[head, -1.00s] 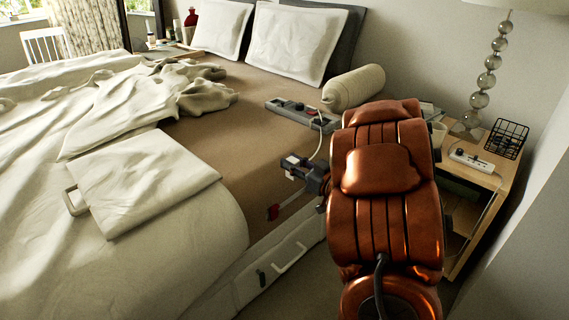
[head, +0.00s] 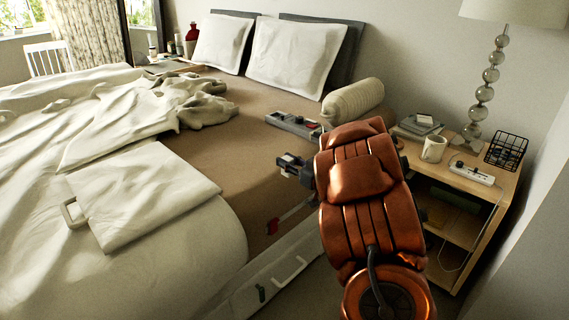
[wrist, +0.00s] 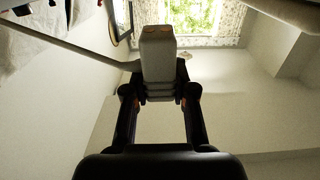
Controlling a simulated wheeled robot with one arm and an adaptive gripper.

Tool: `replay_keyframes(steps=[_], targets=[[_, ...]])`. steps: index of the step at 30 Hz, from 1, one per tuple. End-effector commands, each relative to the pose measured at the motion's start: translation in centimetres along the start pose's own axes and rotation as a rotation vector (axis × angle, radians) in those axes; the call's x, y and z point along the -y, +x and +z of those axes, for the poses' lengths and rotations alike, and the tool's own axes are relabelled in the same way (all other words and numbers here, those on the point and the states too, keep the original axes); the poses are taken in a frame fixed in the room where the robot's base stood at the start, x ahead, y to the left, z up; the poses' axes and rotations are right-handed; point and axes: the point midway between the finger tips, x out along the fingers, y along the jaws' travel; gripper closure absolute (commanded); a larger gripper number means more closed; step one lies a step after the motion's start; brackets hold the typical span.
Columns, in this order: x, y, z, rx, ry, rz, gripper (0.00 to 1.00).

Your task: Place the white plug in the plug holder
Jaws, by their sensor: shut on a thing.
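The white plug (wrist: 158,58) is between the fingers of my gripper (wrist: 159,92) in the wrist view, with two orange-brown marks on its far end. The gripper is shut on it. In the head view my gripper (head: 291,166) is above the right side of the bed, with a small pale part of the plug (head: 290,158) showing at its tip. A grey strip (head: 293,124) with dark recesses lies on the bed beyond the gripper, apart from it. A white socket strip (head: 472,173) lies on the bedside table. I cannot tell which strip is the plug holder.
The bedside table (head: 455,178) stands right of my arm and carries a mug (head: 433,149), a black wire basket (head: 506,149) and a lamp (head: 484,90). A bolster (head: 353,101) lies behind the grey strip. The brown sheet left of the gripper is bare.

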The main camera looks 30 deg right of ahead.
Motion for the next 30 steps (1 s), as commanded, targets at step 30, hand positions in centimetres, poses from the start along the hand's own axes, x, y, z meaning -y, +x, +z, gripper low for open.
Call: replay_keyframes(steps=[30], targets=[[-4.4, 5.6, 4.3, -0.001, 0.0, 0.001, 1.0]])
